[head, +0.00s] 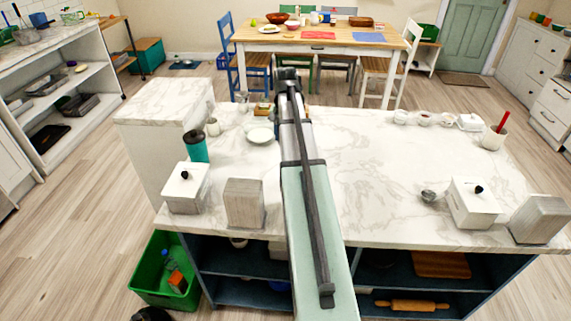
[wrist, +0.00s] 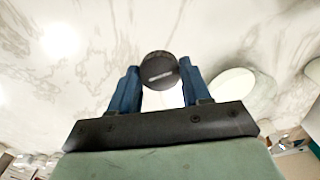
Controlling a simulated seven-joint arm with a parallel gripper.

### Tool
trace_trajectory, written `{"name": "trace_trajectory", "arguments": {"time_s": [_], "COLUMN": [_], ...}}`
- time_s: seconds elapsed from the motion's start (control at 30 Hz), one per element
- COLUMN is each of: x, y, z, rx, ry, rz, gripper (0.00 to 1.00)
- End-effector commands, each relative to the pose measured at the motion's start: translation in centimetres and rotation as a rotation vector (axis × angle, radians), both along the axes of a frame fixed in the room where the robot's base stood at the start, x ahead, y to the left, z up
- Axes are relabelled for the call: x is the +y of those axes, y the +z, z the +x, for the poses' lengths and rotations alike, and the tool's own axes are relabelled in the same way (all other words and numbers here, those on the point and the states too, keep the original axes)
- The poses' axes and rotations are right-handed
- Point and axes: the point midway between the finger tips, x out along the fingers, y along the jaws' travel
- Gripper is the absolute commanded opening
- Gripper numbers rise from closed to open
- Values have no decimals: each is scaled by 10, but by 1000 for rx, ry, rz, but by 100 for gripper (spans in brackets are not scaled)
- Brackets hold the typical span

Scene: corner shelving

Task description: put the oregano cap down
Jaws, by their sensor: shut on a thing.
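The oregano cap (wrist: 159,71) shows in the wrist view as a dark, round cap with a small pale marking. My gripper (wrist: 159,75) has its blue fingers shut on the cap's two sides. White marbled counter shows around it, and I cannot tell how high the cap is above that surface. In the head view my arm reaches across the marble counter (head: 385,165), and its links hide the fingers and the cap.
Small bowls (head: 424,119) and a red-handled crock (head: 493,137) stand at right. The counter right of my arm has wide clear room.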

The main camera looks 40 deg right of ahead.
Motion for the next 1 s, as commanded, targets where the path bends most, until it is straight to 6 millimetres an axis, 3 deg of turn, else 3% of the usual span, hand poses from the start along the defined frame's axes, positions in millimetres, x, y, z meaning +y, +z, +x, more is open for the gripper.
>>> {"name": "trace_trajectory", "arguments": {"time_s": [0.23, 0.6, 0.77, 1.0], "x": [0, 0, 0, 0], "y": [-9, -59, -67, -92], "z": [0, 0, 0, 0], "rx": [3, 3, 2, 3], "ry": [-56, -54, -54, -53], "rz": [2, 2, 1, 2], "gripper": [12, 12, 12, 12]}}
